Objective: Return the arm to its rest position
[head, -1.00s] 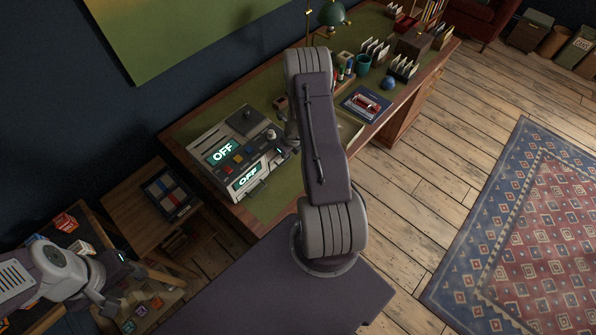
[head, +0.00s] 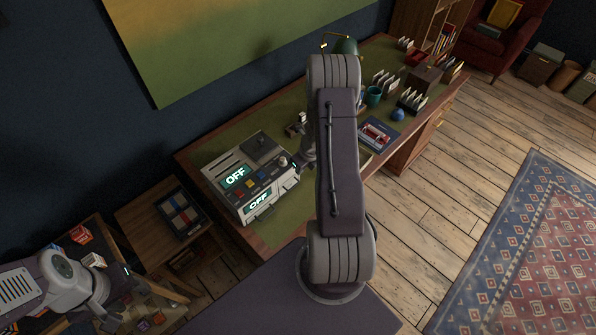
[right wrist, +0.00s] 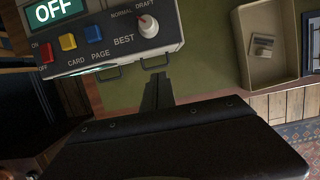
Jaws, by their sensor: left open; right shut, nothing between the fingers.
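My right arm (head: 340,170) stands folded up in the middle of the head view. Its gripper (head: 298,164) is mostly behind the arm, by the right side of the grey machine (head: 240,203). In the right wrist view the right gripper's fingers (right wrist: 157,91) are shut and empty, over the green desk top just below the machine's front edge (right wrist: 110,62). My left gripper (head: 128,294) is open and empty at the lower left, over a low shelf with small boxes.
A beige tray (right wrist: 262,70) lies to the right. The desk (head: 285,125) also holds a lamp, a teal cup (head: 373,96) and card racks. Wooden floor (head: 430,200) at right is open.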

